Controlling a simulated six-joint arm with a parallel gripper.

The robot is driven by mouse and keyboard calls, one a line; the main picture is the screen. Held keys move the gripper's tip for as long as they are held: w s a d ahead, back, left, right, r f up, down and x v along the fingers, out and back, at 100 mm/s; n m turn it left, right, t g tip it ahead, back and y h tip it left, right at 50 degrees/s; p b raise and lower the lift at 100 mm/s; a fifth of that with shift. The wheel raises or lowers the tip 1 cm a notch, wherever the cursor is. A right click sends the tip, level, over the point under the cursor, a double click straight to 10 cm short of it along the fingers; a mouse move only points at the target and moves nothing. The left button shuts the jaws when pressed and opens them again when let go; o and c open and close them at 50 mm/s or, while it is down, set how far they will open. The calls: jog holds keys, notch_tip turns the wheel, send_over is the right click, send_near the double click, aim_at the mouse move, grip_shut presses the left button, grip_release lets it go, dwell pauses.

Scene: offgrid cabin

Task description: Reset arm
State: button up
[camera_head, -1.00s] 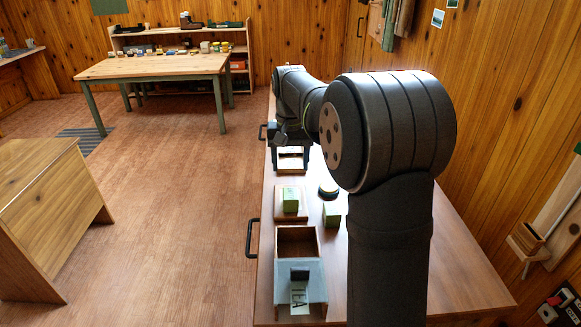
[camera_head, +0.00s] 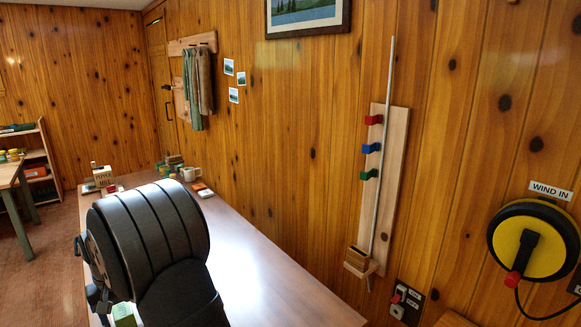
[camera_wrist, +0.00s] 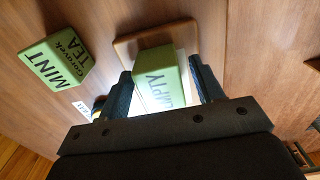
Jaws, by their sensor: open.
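My gripper (camera_wrist: 160,68) is open in the wrist view, its dark fingers on either side of a green block marked EMPTY (camera_wrist: 158,76). The block sits over a light wooden board (camera_wrist: 128,46); I cannot tell whether the fingers touch it. A green MINT tea box (camera_wrist: 58,60) lies to the left, outside the fingers. Part of a green box (camera_head: 123,313) shows beside the arm at the bottom edge.
The brown worktop (camera_head: 235,250) is mostly clear along the wall. On the wall are a rack (camera_head: 383,190) with coloured blocks and a yellow-black reel (camera_head: 533,246).

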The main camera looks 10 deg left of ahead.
jog(key=shift+r, duration=2.05)
